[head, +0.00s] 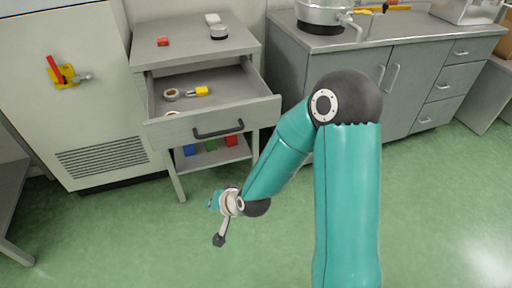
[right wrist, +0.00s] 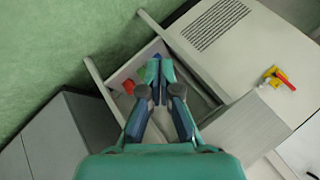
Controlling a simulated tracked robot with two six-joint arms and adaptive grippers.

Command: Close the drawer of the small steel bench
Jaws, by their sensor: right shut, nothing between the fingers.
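The small steel bench (head: 188,38) stands against the wall in the head view. Its drawer (head: 214,123) is pulled well out, with a dark bar handle (head: 218,130) on its front. Inside are a yellow-ended thing (head: 201,91) and round rolls (head: 171,94). My right gripper (head: 213,201) is low in the head view, below the drawer front in the picture and apart from the handle. In the right wrist view its fingers (right wrist: 157,72) are shut and empty, over part of the bench; their exact distance is unclear. My left gripper is out of view.
Blue, green and red boxes (head: 210,145) sit on the lower shelf. A white cabinet (head: 70,100) with a red-and-yellow switch is left; a grey counter (head: 400,75) with a steel pot (head: 325,14) is right. The green floor in front is clear.

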